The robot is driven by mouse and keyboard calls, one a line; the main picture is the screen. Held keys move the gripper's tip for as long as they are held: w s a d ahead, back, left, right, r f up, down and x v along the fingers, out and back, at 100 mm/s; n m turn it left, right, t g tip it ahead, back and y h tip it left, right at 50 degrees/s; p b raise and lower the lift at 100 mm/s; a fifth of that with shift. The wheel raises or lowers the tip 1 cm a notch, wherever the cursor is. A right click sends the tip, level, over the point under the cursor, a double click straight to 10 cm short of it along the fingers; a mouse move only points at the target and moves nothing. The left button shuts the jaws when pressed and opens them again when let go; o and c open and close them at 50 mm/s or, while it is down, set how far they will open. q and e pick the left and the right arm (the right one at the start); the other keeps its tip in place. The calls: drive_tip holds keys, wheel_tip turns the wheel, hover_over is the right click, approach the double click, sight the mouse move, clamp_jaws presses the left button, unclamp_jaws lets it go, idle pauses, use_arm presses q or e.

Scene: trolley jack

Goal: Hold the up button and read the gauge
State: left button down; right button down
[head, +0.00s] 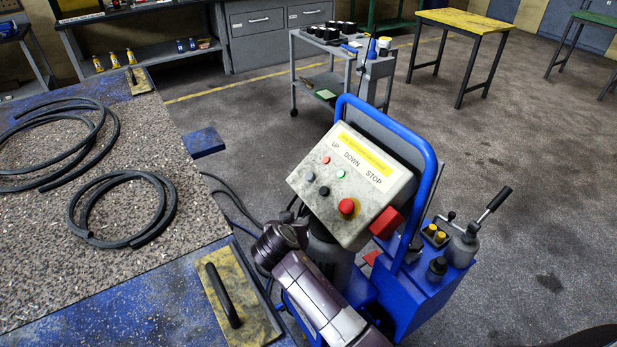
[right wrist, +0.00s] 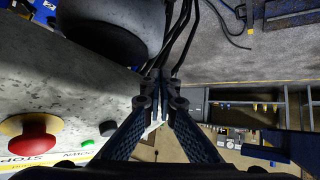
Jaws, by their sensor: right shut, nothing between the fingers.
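The grey control box (head: 350,185) is tilted on a blue-framed trolley, with labels UP, DOWN and STOP. In line with UP are a small red round piece (head: 326,160) and a black button (head: 310,177). In line with DOWN are a green one (head: 341,173) and a dark button (head: 324,191). The big red stop button (head: 347,207) also shows in the right wrist view (right wrist: 33,138). My right gripper (right wrist: 160,84) is shut and empty beside the box; in the head view its fingers are largely hidden. I cannot make out a gauge face. My left gripper is not in view.
A gravel-topped table (head: 120,250) with black hoses stands at the left. The blue trolley base (head: 430,290) carries a lever and knobs at the right. Black cables hang beside the box.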

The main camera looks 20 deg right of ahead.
drive_tip(key=w+r+m+t+h, duration=0.1)
drive_tip(key=w+r+m, duration=0.1)
drive_tip(key=r, duration=0.6)
drive_tip(key=w+r+m+t+h, duration=0.1)
drive_tip(key=w+r, duration=0.4)
drive_tip(key=r, duration=0.4)
drive_tip(key=shift+a+m+h, duration=0.3)
drive_tip(key=shift+m+h, duration=0.1)
